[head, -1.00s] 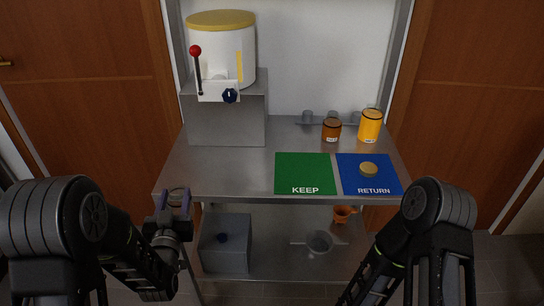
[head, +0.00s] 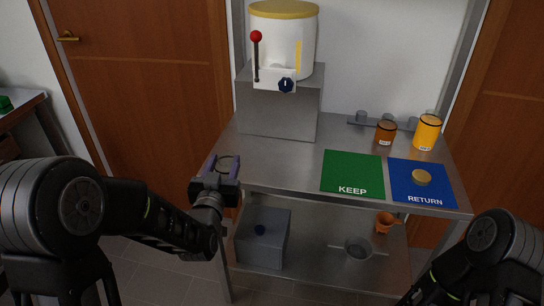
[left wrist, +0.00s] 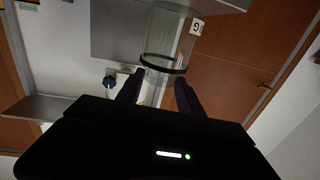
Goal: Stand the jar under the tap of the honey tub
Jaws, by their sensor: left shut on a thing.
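The honey tub (head: 282,45) is white with a yellow lid and stands on a grey block at the back left of the steel table. Its tap (head: 275,82) is at the lower front, with a dark blue knob and a red-tipped lever. My left gripper (head: 221,177) is shut on a clear glass jar (left wrist: 166,42) at the table's front left corner, in front of and below the tap. The jar has a dark rim and a white tag in the left wrist view; in the head view little more than its rim shows. My right gripper is out of view.
The table (head: 270,160) is clear in front of the grey block (head: 280,105). A green KEEP mat (head: 352,172) and a blue RETURN mat (head: 410,188) with a round lid (head: 422,177) lie to the right. Amber (head: 385,133) and yellow (head: 427,132) jars stand behind. A lower shelf holds a grey box (head: 263,240).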

